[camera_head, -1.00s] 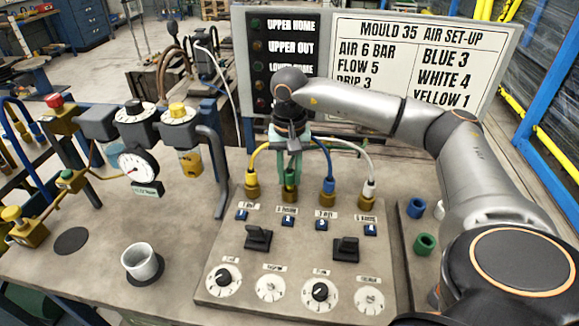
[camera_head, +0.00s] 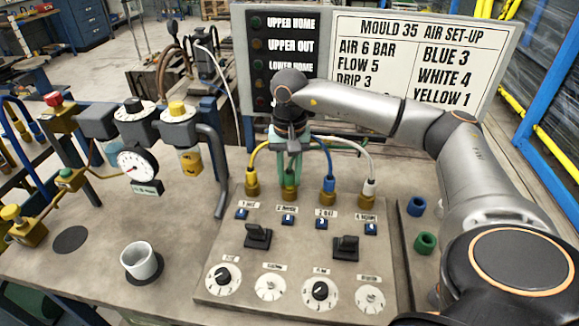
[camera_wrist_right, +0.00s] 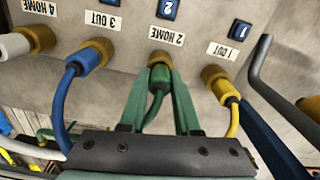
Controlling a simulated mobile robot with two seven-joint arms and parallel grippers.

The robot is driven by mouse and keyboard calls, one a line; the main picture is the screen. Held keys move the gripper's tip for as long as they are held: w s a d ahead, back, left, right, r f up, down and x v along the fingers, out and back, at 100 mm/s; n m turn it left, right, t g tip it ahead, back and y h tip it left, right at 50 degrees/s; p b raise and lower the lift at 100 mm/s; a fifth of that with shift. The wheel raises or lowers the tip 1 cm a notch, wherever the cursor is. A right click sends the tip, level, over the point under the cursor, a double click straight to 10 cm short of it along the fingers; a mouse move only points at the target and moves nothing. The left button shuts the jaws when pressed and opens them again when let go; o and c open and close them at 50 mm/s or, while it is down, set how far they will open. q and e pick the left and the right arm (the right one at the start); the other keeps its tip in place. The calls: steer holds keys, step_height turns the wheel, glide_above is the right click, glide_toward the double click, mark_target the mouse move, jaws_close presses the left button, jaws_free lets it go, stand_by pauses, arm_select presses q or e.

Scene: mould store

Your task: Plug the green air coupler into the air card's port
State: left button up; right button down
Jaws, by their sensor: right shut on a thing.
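The green air coupler (camera_wrist_right: 160,76) is between the fingertips of my right gripper (camera_wrist_right: 158,92), which is shut on it. Its green hose loops back between the fingers. The coupler's end meets the brass port (camera_wrist_right: 159,58) marked 2 HOME, in line with it; how deep it sits inside cannot be told. In the head view my right gripper (camera_head: 289,168) points down over this port (camera_head: 289,194), second from left on the panel. The air card (camera_head: 415,62) stands behind, reading BLUE 3, WHITE 4, YELLOW 1; its lower part is hidden by my arm. My left gripper is out of view.
Yellow (camera_head: 252,188), blue (camera_head: 327,186) and white (camera_head: 369,186) couplers sit in the neighbouring ports, close on both sides. Switches and dials (camera_head: 320,291) cover the panel's front. A white cup (camera_head: 140,262) and a pressure gauge (camera_head: 138,161) are at the left.

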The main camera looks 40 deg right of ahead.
steer(key=shift+f, duration=0.25)
steer(key=c, duration=0.5)
jaws_free()
steer(key=shift+c, duration=0.2)
steer(key=shift+o, duration=0.4)
steer(key=o, duration=0.3)
steer(key=shift+r, duration=0.15)
steer(key=shift+r+p, duration=2.9)
steer(key=shift+r, duration=0.8)
